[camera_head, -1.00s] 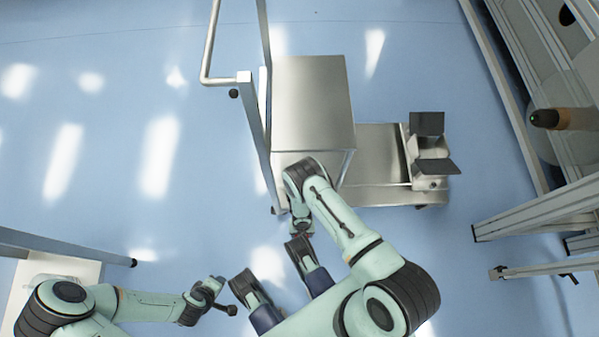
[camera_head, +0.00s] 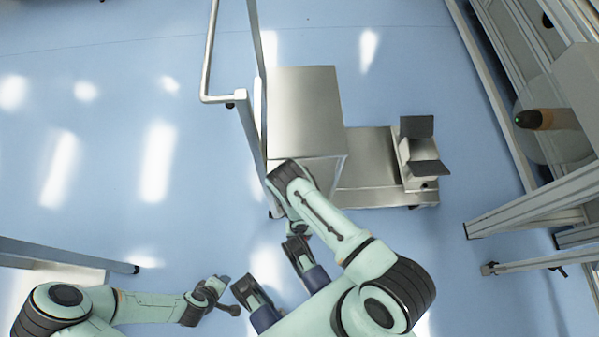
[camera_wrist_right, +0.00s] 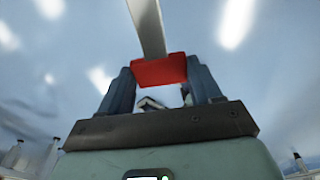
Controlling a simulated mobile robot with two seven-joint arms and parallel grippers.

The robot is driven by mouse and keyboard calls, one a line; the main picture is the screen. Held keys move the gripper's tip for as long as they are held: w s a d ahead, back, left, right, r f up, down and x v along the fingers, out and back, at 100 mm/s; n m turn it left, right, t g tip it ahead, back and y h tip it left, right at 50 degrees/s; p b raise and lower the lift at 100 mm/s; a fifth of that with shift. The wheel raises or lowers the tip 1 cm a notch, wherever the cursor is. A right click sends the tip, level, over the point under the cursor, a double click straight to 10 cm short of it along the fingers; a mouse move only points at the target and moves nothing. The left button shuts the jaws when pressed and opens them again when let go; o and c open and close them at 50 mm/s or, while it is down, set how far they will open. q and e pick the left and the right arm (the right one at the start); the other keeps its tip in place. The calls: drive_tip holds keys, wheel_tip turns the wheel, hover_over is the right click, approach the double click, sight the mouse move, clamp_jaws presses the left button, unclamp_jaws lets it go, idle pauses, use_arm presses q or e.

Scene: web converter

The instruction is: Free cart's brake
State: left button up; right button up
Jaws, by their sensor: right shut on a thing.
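The cart (camera_head: 380,170) is a steel trolley with a low platform, a steel box (camera_head: 305,105) at one end and a tall metal frame handle (camera_head: 248,125) on its left. My right arm reaches to the near left corner of the cart; its gripper is mostly hidden there in the head view. In the right wrist view my right gripper (camera_wrist_right: 160,76) is shut on a red piece (camera_wrist_right: 158,68) at the end of a flat metal bar (camera_wrist_right: 147,25), which looks like the brake lever. My left gripper (camera_head: 215,290) is away from the cart at the lower left, its jaws too small to judge.
A bracket with dark pads (camera_head: 420,150) stands on the cart's right end. A metal machine frame (camera_head: 525,215) lines the right side. A grey bar (camera_head: 70,252) crosses the lower left. Blue floor is open at the upper left.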

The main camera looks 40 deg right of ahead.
drive_tip(key=shift+w+d+r, duration=0.2)
drive_tip(key=shift+w+d, duration=0.15)
drive_tip(key=shift+w, duration=0.2)
drive_tip(key=o, duration=1.5)
drive_tip(key=shift+s+a, duration=0.1)
drive_tip(key=shift+s, duration=0.05)
use_arm(q)
drive_tip(key=shift+r, duration=0.1)
drive_tip(key=s+d+r+g+h+p, duration=0.1)
drive_tip(key=s+d+r+p, duration=0.1)
drive_tip(key=s, duration=0.4)
wheel_tip(320, 180, up, 2)
drive_tip(key=shift+d+r+g+p, duration=0.2)
drive_tip(key=shift+d+g+p, duration=0.2)
drive_tip(key=shift+p, duration=0.5)
use_arm(e)
drive_tip(key=r, duration=0.4)
drive_tip(key=w+r, duration=0.1)
drive_tip(key=r, duration=0.8)
drive_tip(key=shift+w+d+r, duration=0.1)
drive_tip(key=shift+w+d, duration=0.05)
drive_tip(key=shift+d, duration=0.25)
use_arm(q)
drive_tip(key=shift+w, duration=0.1)
